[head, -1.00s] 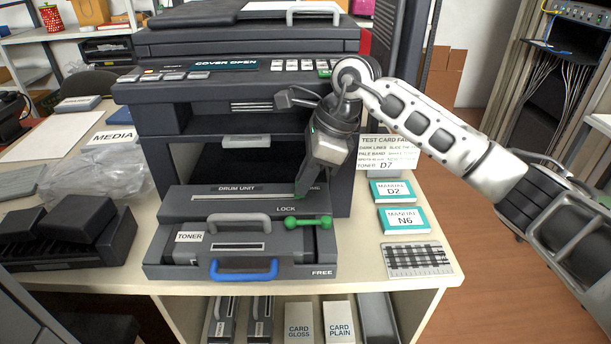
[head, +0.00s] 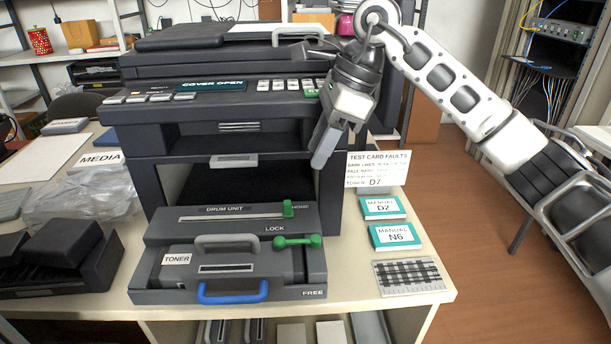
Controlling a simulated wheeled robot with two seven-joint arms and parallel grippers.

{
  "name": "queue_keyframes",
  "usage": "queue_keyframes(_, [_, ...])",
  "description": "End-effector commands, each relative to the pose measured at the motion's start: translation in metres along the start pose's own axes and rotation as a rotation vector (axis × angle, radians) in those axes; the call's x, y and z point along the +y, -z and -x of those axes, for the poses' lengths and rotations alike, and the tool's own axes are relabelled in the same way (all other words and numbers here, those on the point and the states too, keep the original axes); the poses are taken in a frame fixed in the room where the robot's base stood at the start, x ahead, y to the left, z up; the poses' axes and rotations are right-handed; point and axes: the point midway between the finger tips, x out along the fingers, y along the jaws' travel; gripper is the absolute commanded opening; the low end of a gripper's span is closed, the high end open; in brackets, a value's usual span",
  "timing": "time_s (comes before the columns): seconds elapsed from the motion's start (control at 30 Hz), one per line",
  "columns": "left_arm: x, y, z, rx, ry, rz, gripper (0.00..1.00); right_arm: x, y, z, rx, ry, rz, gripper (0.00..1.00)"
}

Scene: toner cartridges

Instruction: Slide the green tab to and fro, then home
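The green tab (head: 288,208) stands upright at the right end of the long slot (head: 236,217) on top of the drum unit (head: 218,231), beside the HOME label. My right gripper (head: 322,158) is above and to the right of the tab, in front of the printer's right side, clear of it. Its fingers point down and are seen edge-on, so I cannot tell whether they are apart; no object shows in them. My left gripper is out of view.
The toner cartridge (head: 222,262) with a grey handle and the blue handle (head: 232,292) sit in front of the drum unit. The green lock lever (head: 298,241) is close below the tab. Manuals (head: 394,236) and a striped test card (head: 408,276) lie to the right.

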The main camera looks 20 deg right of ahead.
Motion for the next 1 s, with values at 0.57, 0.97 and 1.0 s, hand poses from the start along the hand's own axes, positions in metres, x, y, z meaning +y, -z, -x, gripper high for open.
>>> queue_keyframes(0.57, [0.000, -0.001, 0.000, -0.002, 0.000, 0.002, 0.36, 0.000, 0.000, 0.054, 0.000, -0.001, -0.001, 0.36])
queue_keyframes(0.97, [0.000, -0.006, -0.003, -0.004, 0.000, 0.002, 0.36, 0.000, 0.001, 0.051, -0.001, 0.000, 0.000, 0.36])
queue_keyframes(1.0, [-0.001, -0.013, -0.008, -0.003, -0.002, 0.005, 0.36, -0.001, 0.000, 0.048, -0.002, 0.001, 0.000, 0.36])
